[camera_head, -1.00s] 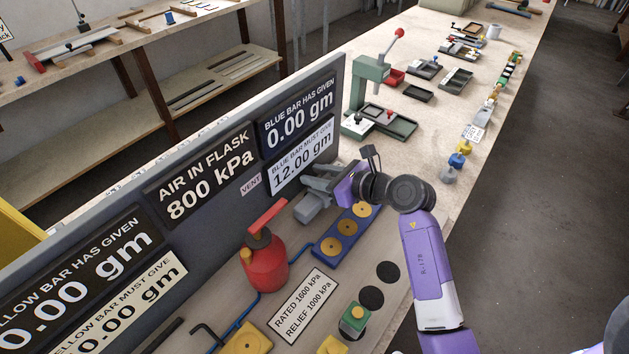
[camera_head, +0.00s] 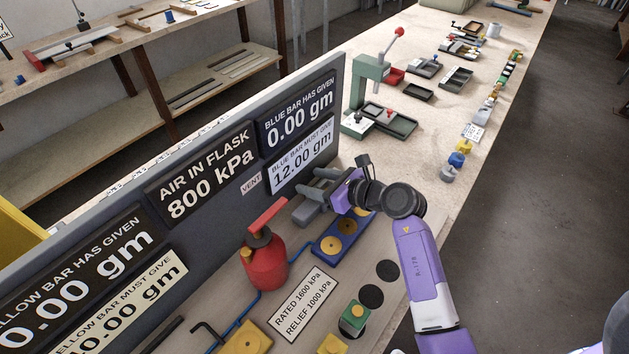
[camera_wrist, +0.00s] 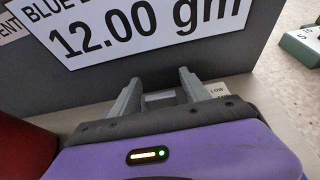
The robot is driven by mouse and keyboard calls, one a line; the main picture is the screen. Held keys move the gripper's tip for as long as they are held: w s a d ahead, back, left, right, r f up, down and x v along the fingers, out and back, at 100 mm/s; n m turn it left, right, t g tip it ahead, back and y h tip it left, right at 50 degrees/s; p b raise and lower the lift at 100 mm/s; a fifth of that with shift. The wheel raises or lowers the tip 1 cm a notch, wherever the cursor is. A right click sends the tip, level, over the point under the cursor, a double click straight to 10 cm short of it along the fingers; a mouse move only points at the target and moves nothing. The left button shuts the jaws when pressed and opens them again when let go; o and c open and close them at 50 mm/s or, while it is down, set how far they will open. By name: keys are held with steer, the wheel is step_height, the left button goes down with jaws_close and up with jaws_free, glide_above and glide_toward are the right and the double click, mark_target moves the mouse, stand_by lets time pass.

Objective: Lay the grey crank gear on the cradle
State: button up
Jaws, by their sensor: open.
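My gripper (camera_head: 312,198) is low beside the dark panel, under the "12.00 gm" sign and just beyond the blue block with brass discs. In the wrist view my gripper (camera_wrist: 158,84) has its two grey fingers apart, pointing at the panel's foot. A pale piece shows between and behind them, but I see nothing held. I cannot clearly make out the grey crank gear or the cradle. A small grey piece (camera_head: 448,173) stands near the bench's right edge, well right of my gripper; I cannot tell whether it is the gear.
A red flask (camera_head: 265,262) stands left of the blue block (camera_head: 334,247). A green button box (camera_head: 354,316) is nearer. A green press (camera_head: 369,85) and several trays (camera_head: 417,92) are farther back. Several small coloured parts line the right edge. Bench between trays and edge is clear.

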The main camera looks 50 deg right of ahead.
steer(key=shift+s+r, duration=0.1)
steer(key=shift+r, duration=0.1)
steer(key=b+v, duration=0.1)
steer(key=v, duration=1)
steer(key=shift+s+r, duration=0.1)
steer(key=shift+s, duration=0.3)
steer(key=s+a+r+m+t+y, duration=0.1)
steer(key=s+a+r+m+t, duration=0.15)
steer(key=a+m, duration=0.35)
steer(key=s+a+r+m+t+y, duration=0.2)
steer(key=s+a+r+m, duration=0.15)
steer(key=a, duration=0.45)
steer(key=s+a+r+m+t+y, duration=0.1)
steer(key=s+a+r+m+t, duration=0.1)
steer(key=a+r+m, duration=0.4)
steer(key=s+a+f+m+g+h, duration=0.1)
steer(key=s+f+m, duration=0.3)
steer(key=m, duration=0.6)
steer(key=s+a+f+m+g+h, duration=0.1)
steer(key=s+f+m+g+h, duration=0.2)
steer(key=s+m, duration=0.5)
step_height(320, 180, down, 2)
steer(key=m+g, duration=0.1)
steer(key=m, duration=0.2)
steer(key=shift+s+a+f, duration=0.2)
steer(key=shift+s+a, duration=0.05)
steer(key=shift+a, duration=0.15)
